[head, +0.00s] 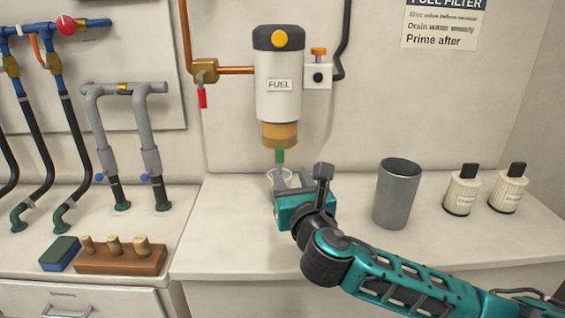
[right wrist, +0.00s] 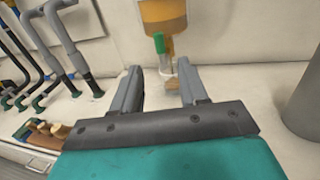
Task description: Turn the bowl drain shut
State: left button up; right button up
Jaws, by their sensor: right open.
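The fuel filter (head: 279,95) hangs on the back wall, white with a dark cap and a FUEL label. Its amber bowl (head: 280,134) is at the bottom, with the green drain (head: 280,155) pointing down; bowl (right wrist: 163,16) and drain (right wrist: 159,43) also show in the right wrist view. My right gripper (head: 292,181) is open and empty, just below and in front of the drain, apart from it. In the right wrist view its fingertips (right wrist: 160,70) point toward the space under the drain. A small clear cup (head: 272,176) stands beneath the drain, partly hidden by the gripper. My left gripper is out of view.
A grey metal cup (head: 397,194) and two cream bottles (head: 462,192) stand right on the counter. A red-handled fuel valve (head: 203,85) is left of the filter. Grey hoses (head: 148,150), a plug block (head: 121,258) and a sponge (head: 60,253) are further left.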

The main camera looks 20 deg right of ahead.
aim_at(281, 158)
jog(key=w, duration=0.8)
jog(key=shift+w+d+b, duration=0.25)
jog(key=shift+d+b, duration=0.1)
jog(key=shift+b, duration=0.05)
grip_shut()
